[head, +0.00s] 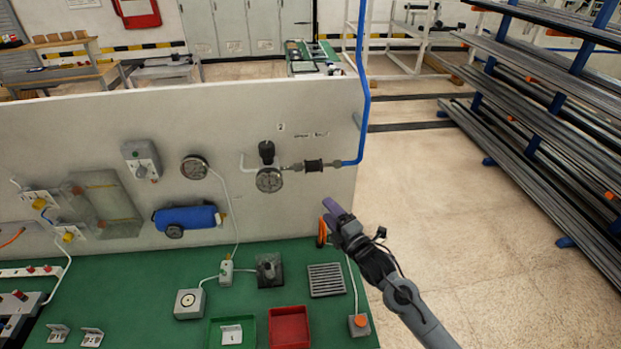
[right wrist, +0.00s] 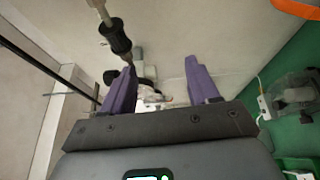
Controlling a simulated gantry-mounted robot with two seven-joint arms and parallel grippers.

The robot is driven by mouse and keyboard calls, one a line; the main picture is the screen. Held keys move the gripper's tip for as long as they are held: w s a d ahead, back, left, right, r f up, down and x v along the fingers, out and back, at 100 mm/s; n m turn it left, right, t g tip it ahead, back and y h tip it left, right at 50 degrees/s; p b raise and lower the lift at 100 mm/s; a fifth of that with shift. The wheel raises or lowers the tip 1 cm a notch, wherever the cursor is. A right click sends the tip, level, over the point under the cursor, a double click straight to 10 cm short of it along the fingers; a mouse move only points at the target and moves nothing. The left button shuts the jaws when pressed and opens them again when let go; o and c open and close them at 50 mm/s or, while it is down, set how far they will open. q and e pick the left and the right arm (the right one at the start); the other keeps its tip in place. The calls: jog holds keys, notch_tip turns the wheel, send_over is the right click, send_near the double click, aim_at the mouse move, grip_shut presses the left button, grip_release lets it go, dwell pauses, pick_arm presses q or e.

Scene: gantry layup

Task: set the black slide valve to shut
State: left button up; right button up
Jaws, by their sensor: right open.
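The black slide valve (head: 314,165) is a short ribbed sleeve on the pale panel. It sits in line between metal fittings and the blue hose. In the right wrist view the black sleeve (right wrist: 118,38) shows at the upper left, beyond the left fingertip. My right gripper (head: 333,209) has purple fingers and is below and a little right of the valve, apart from it. In the right wrist view my right gripper (right wrist: 160,75) is open with nothing held between its fingers. My left gripper is in neither view.
A pressure gauge (head: 269,180) with a black knob (head: 266,150) is left of the valve. The blue hose (head: 362,90) rises at the panel's right edge. Below are a red tray (head: 289,328) and a grille (head: 326,280).

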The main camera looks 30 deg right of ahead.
jog(key=t+b, duration=0.1)
jog(key=t, duration=0.1)
send_near(315, 168)
jog(key=w, duration=0.3)
jog(key=shift+w+d+r, duration=0.2)
jog(key=shift+w+d, duration=0.05)
jog(key=shift+w, duration=0.1)
pick_arm(q)
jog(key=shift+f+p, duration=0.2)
jog(key=shift+p, duration=0.6)
pick_arm(e)
jog(key=w, duration=0.3)
jog(key=w+r, duration=0.1)
jog(key=w, duration=0.5)
jog(key=shift+w+d+r, duration=0.15)
jog(key=shift+d, duration=0.05)
grip_shut()
